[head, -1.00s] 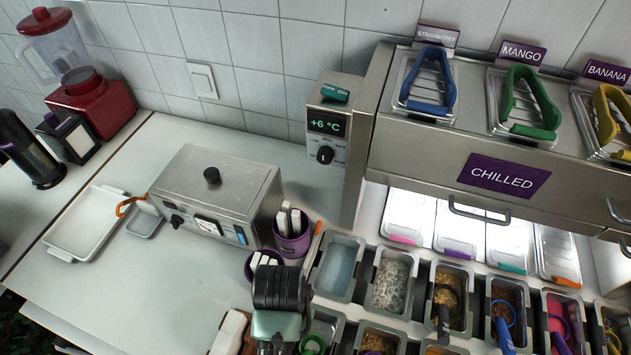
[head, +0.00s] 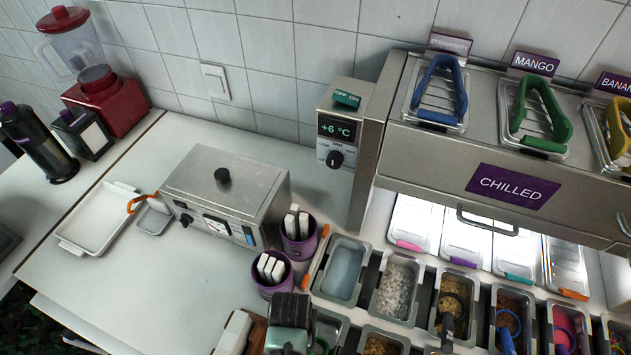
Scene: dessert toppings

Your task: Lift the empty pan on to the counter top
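A grey rectangular pan (head: 322,288) sits in the topping row, at its left end below the chilled cabinet. Its inside is plain pale blue and shows no topping; I cannot tell for sure that it is empty. The white counter top (head: 130,262) spreads to the left. A dark green and black part at the bottom edge looks like part of my arm. My gripper's fingers do not show, so I cannot see whether they hold anything.
A steel box with a lid knob (head: 265,195) stands on the counter, beside two purple cups (head: 283,284) of white-handled items. A shallow white tray (head: 75,245) lies at the left. Filled pans (head: 398,290) continue to the right.

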